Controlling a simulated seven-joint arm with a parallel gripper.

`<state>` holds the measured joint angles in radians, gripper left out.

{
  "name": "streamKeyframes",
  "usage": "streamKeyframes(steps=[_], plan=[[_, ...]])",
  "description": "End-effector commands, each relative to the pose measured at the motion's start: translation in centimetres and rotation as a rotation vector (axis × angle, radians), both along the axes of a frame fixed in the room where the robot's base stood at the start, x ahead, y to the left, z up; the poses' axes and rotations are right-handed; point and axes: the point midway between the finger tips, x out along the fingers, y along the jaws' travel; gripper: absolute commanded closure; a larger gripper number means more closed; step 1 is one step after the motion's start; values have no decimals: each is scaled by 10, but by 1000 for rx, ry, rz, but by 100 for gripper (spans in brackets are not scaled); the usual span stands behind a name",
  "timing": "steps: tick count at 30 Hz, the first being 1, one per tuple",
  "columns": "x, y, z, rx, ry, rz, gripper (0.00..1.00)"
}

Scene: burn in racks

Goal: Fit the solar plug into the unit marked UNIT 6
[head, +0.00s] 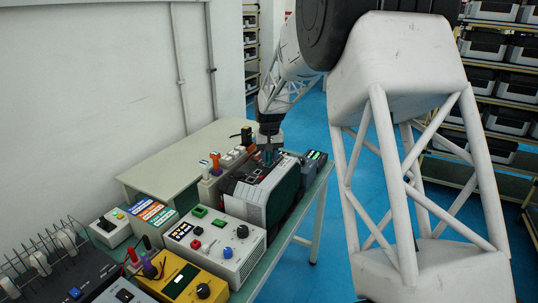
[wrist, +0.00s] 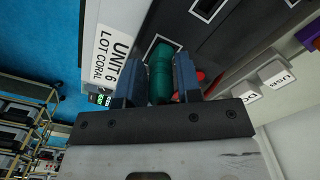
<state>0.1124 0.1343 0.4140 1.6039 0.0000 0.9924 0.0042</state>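My gripper (head: 268,155) points down over the grey finned unit (head: 262,200) on the bench. In the wrist view my gripper (wrist: 160,78) has its two blue-grey fingers against both sides of a teal plug (wrist: 161,75), which I take to be the solar plug. A white label reading UNIT 6, LOT CORAL (wrist: 112,48) is on the panel edge just left of the fingers. A white-outlined port (wrist: 158,42) on the dark panel shows at the plug's far end. Whether the plug is in the port, or just over it, I cannot tell.
A red part (wrist: 203,80) lies beside the right finger. A white control box (head: 215,240) and a yellow meter (head: 185,277) stand nearer on the bench.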

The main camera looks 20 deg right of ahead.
Motion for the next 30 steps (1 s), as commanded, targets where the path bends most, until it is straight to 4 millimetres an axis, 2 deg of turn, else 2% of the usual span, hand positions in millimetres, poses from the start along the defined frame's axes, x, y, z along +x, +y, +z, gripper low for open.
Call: streamKeyframes(steps=[1, 3, 17, 23, 30], plan=[[0, 0, 1, 0, -1, 0, 60], [0, 0, 1, 0, -2, 0, 50], [1, 0, 8, 0, -3, 0, 50], [1, 0, 28, 0, -4, 0, 50], [1, 0, 59, -1, -5, 0, 50]])
